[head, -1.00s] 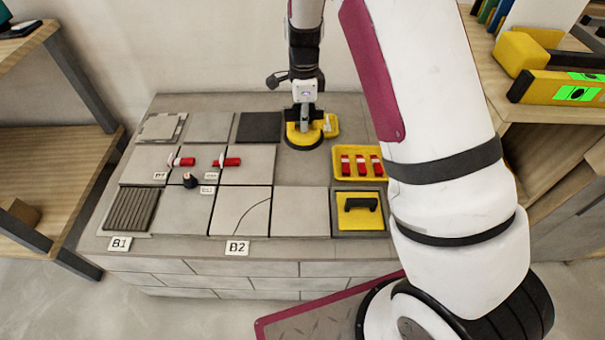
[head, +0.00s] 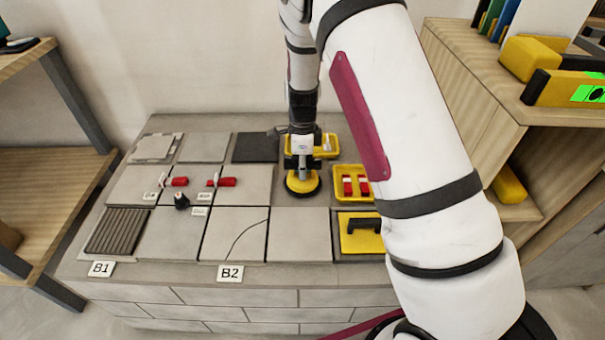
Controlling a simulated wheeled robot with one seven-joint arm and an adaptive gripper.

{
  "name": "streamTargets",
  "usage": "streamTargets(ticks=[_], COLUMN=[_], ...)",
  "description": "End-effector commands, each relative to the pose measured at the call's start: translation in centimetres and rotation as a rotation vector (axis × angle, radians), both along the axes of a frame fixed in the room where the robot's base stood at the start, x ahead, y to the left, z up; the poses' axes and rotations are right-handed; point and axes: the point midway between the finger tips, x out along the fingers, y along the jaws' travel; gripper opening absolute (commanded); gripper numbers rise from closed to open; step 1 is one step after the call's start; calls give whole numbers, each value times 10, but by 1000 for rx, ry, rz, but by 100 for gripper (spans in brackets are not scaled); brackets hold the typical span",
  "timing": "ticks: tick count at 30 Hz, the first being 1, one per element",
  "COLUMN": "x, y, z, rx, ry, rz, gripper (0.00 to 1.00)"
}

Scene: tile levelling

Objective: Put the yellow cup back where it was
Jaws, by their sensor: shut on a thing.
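The yellow cup (head: 302,185) is a round yellow suction disc with a dark, upright handle. It is over the middle row of the grey bench, right of the tile with a red clip. My gripper (head: 302,162) is shut on its handle from above. I cannot tell whether the disc touches the surface under it. A yellow tray (head: 326,150) stands behind the cup at the back of the bench, partly hidden by my arm and gripper.
A yellow bin of red clips (head: 351,197) is close to the right of the cup. In front of it lies a yellow tile with a black handle (head: 361,236). Tiles with red clips and a small black knob (head: 182,202) lie to the left. Wooden shelves flank the bench.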

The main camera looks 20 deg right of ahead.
Motion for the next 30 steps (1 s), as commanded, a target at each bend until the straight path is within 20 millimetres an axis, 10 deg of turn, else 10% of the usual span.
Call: streamTargets(ticks=[13, 14, 16, 30], x=[1, 1, 1, 1], y=[0, 0, 0, 0], z=[-9, -9, -9, 7], rx=[0, 0, 0, 0], ry=[-3, -2, -2, -2], rz=[0, 0, 0, 1], gripper=[0, 24, 37, 37])
